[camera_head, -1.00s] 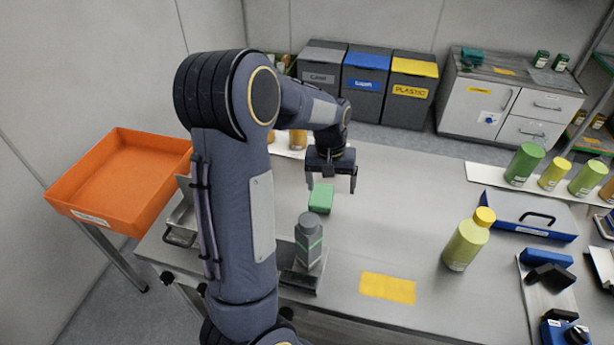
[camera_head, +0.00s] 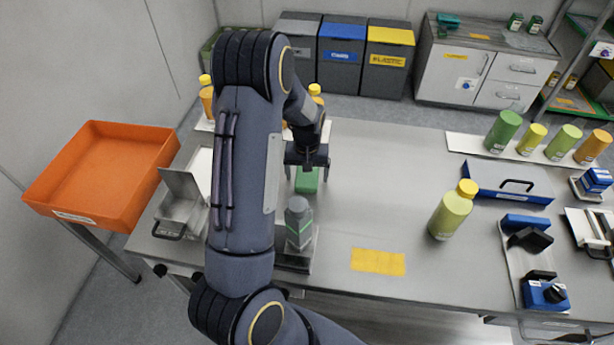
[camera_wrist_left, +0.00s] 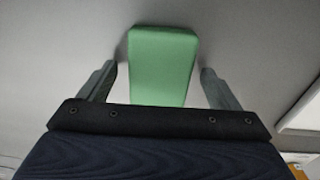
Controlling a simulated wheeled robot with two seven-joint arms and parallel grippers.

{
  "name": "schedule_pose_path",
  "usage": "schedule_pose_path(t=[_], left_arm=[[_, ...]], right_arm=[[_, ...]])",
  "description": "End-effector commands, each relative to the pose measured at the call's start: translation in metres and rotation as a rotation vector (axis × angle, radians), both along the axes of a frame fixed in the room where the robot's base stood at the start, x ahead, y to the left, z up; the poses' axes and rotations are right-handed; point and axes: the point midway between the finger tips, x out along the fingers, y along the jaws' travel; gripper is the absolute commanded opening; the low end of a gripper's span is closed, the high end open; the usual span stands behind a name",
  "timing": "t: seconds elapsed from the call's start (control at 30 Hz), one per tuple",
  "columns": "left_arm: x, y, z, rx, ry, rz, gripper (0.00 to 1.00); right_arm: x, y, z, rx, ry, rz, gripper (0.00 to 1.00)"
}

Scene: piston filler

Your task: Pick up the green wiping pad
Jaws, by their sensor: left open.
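The green wiping pad (camera_head: 308,181) is a small block lying on the grey table. My left gripper (camera_head: 307,174) is right over it, fingers pointing down. In the left wrist view the pad (camera_wrist_left: 160,65) shows between the two open fingers of my left gripper (camera_wrist_left: 160,82), with a gap on each side. Neither finger touches it in that view. The gripper hides part of the pad in the head view. My right gripper is not in view.
A grey bottle (camera_head: 299,222) stands just in front of the pad on a metal stand. A yellow-green bottle (camera_head: 452,211) and a yellow patch (camera_head: 378,262) are to the right. An orange tray (camera_head: 103,175) is at the left. The table's middle is clear.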

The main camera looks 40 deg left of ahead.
Motion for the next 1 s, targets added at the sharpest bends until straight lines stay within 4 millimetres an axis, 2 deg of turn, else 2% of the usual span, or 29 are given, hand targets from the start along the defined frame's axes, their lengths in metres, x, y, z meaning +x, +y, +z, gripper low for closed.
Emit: schedule_pose_path(t=[0.13, 0.4, 0.5, 0.8, 1.0], left_arm=[[0.0, 0.0, 0.0, 0.0, 0.0, 0.0, 0.82], [0.0, 0.0, 0.0, 0.0, 0.0, -0.001, 0.47], [0.0, 0.0, 0.001, 0.0, 0.0, 0.0, 0.36], [0.001, 0.0, 0.003, 0.001, -0.001, -0.001, 0.36], [0.001, 0.0, 0.023, 0.002, -0.005, -0.001, 0.36]], right_arm=[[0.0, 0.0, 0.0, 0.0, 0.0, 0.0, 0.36], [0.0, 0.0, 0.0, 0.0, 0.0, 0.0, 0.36], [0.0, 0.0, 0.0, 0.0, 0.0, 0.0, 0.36], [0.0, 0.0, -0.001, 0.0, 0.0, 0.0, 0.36], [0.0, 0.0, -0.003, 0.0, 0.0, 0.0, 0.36]])
